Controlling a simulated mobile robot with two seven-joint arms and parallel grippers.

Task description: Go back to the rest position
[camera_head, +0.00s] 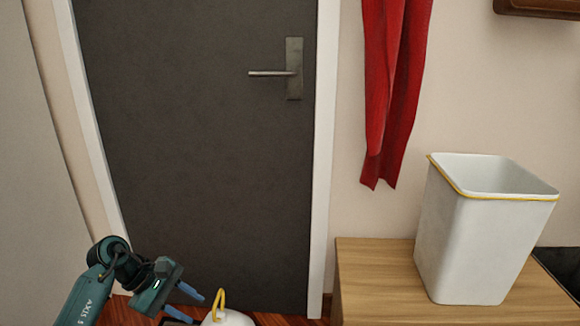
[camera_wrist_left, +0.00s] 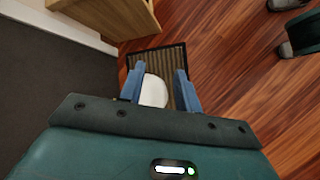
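My left gripper (camera_head: 195,306) is at the lower left of the head view, in front of the dark door. Its two blue fingers stand apart. The left wrist view shows the same gripper (camera_wrist_left: 160,87) open, with a white rounded thing (camera_wrist_left: 153,92) seen between and beyond the fingers. No grip on it shows. In the head view a white thing (camera_head: 230,319) with a yellow loop handle (camera_head: 219,299) is cut off by the bottom edge, just right of the fingers. My right gripper is not in view.
A dark door (camera_head: 200,140) with a metal handle (camera_head: 275,72) fills the left. A white bin (camera_head: 475,245) with a yellow rim stands on a wooden cabinet (camera_head: 375,275). A red cloth (camera_head: 390,100) hangs above. A ribbed mat (camera_wrist_left: 165,60) lies on the wooden floor (camera_wrist_left: 225,70).

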